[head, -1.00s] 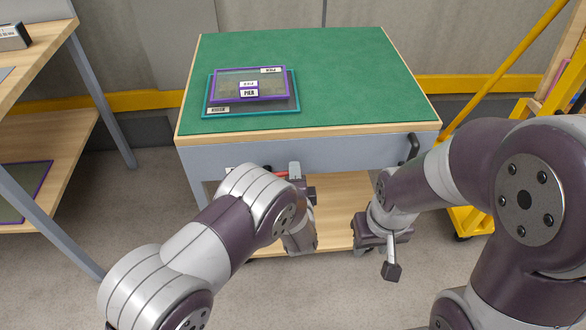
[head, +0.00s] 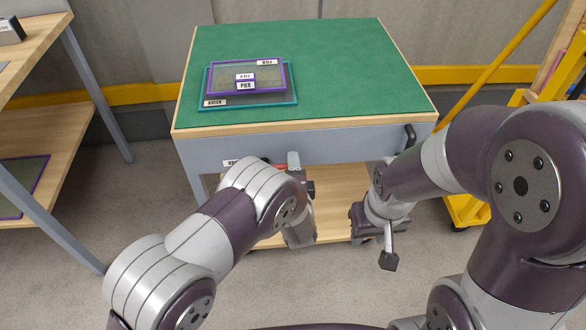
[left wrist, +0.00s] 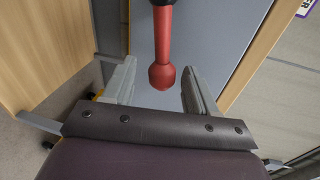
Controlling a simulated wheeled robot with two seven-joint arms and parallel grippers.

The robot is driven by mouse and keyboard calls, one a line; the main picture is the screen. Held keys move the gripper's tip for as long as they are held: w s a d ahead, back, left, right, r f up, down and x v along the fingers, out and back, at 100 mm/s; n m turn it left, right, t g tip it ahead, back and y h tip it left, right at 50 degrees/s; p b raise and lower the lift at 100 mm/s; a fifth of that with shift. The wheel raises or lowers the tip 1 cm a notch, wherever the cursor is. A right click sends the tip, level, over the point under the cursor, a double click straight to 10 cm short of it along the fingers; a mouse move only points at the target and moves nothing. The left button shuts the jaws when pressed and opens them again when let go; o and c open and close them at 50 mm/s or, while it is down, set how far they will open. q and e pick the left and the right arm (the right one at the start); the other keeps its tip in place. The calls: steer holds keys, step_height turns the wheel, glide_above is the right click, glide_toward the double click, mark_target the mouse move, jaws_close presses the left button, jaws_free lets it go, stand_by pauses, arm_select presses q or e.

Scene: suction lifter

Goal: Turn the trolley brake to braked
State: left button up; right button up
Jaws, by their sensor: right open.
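The trolley (head: 310,146) has a green top, grey sides and a wooden lower shelf. Its red brake handle (left wrist: 163,45) shows in the left wrist view, a straight bar with a rounded end. In the head view only a small red part (head: 280,164) shows at the trolley's front, mostly hidden by my left arm. My left gripper (head: 294,162) is at that front panel. In the left wrist view its two fingers (left wrist: 158,88) stand apart on either side of the handle's end, with gaps on both sides. My right gripper (head: 388,258) is open and empty, low before the trolley's right front.
Framed panels (head: 248,85) lie stacked on the trolley's green top. A black handle (head: 410,136) is at its right front corner. A wooden shelf unit (head: 50,120) stands at left, and a yellow frame (head: 462,208) at right. Floor is open in front.

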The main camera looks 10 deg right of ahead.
arm_select(q)
steer(key=s+r+p, duration=0.2)
steer(key=s, duration=1)
steer(key=shift+s+a+r+p, duration=0.2)
steer(key=shift+s+p, duration=0.05)
steer(key=shift+p, duration=0.15)
